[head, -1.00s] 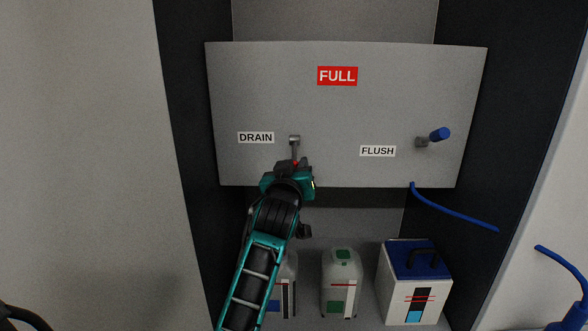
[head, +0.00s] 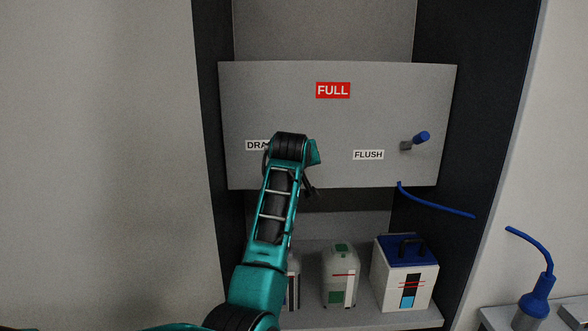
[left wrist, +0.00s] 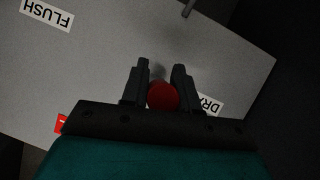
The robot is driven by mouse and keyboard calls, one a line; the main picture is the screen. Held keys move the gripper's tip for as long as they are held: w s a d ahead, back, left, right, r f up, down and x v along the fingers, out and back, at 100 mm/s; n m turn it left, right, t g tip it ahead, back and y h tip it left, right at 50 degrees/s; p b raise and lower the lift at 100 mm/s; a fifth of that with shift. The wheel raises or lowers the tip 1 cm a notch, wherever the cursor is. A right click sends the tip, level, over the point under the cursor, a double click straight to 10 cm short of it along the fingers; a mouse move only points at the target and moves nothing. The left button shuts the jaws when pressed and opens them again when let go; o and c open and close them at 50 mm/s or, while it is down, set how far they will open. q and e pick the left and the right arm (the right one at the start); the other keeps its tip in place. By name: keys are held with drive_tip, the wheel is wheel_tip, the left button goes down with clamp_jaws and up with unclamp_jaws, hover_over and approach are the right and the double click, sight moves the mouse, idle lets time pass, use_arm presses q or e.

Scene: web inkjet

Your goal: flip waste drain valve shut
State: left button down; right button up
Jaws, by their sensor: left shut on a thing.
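The grey valve panel (head: 340,120) stands upright, with a DRAIN label (head: 257,145) partly covered by my left arm. The drain valve is hidden behind my left wrist in the head view. In the left wrist view its red handle end (left wrist: 163,97) sits between the fingers of my left gripper (left wrist: 160,70), which is shut on it. The DRAIN label (left wrist: 210,105) shows beside the right finger. The handle's exact angle cannot be told. My right gripper is not in view.
A blue-handled flush valve (head: 419,138) juts from the panel's right, near the FLUSH label (head: 368,155). A red FULL sign (head: 333,90) is above. A white bottle (head: 340,275) and a blue-lidded box (head: 405,275) stand below. A blue hose (head: 435,204) hangs at the right.

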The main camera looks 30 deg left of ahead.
use_arm(q)
wheel_tip(320, 180, up, 3)
drive_tip(key=g+h, duration=0.1)
drive_tip(key=g, duration=0.2)
drive_tip(key=shift+f+h, duration=0.15)
drive_tip(key=shift+h, duration=0.25)
drive_tip(key=shift+w+a+r+n+g+h, duration=0.15)
drive_tip(key=shift+r+g+h, duration=0.25)
drive_tip(key=shift+g, duration=0.3)
drive_tip(key=shift+w+a+r+n+g+h, duration=0.15)
drive_tip(key=shift+r+g+h, duration=0.2)
drive_tip(key=shift+g, duration=0.35)
drive_tip(key=shift+d+r, duration=0.1)
drive_tip(key=c, duration=0.9)
unclamp_jaws()
drive_tip(key=shift+c, duration=0.2)
drive_tip(key=b+v, duration=0.1)
drive_tip(key=v, duration=1.2)
drive_tip(key=shift+w, duration=0.1)
